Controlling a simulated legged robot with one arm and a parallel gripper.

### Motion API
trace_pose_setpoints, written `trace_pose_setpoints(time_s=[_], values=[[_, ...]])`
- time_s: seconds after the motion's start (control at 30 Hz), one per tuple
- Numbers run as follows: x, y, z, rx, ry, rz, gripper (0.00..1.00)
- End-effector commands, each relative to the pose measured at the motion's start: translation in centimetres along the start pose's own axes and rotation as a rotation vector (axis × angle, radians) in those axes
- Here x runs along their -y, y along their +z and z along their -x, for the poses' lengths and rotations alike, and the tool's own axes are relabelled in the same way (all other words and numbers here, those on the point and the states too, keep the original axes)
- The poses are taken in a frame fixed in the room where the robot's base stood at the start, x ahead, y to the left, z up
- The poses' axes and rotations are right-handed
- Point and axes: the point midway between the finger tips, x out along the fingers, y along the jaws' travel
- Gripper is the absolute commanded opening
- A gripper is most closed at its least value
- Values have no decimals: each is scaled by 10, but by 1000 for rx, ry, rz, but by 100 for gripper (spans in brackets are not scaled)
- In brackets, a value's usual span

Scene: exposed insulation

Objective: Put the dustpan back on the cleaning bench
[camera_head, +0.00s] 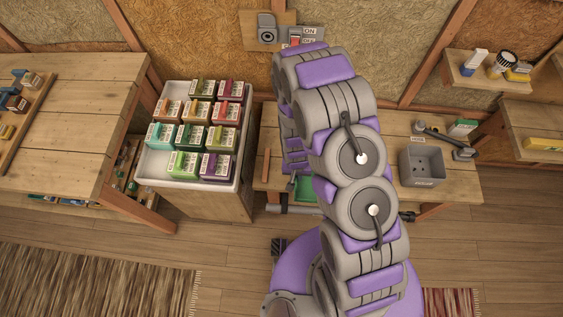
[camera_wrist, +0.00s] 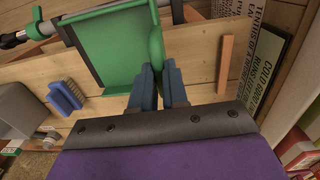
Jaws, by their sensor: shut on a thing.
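The green dustpan (camera_wrist: 108,48) is in the upper left of the wrist view, its flat pan over the wooden bench (camera_wrist: 195,60). My gripper (camera_wrist: 158,85) has its blue fingers closed on the dustpan's narrow green handle at the right side of the pan. I cannot tell whether the pan touches the bench top. In the head view the cleaning bench (camera_head: 455,187) stands against the wall. A bit of the green dustpan (camera_head: 305,188) shows at its left part; my arm hides the gripper and the rest.
A white tray of colored boxes (camera_head: 150,172) stands left of the bench. A wooden strip (camera_head: 266,165) lies at the bench's left end.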

Motion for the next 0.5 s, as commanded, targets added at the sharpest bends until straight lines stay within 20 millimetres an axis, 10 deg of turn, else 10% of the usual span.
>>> trace_pose_setpoints(time_s=[0.5], values=[[80, -78, -8, -5, -10, 2, 0]])
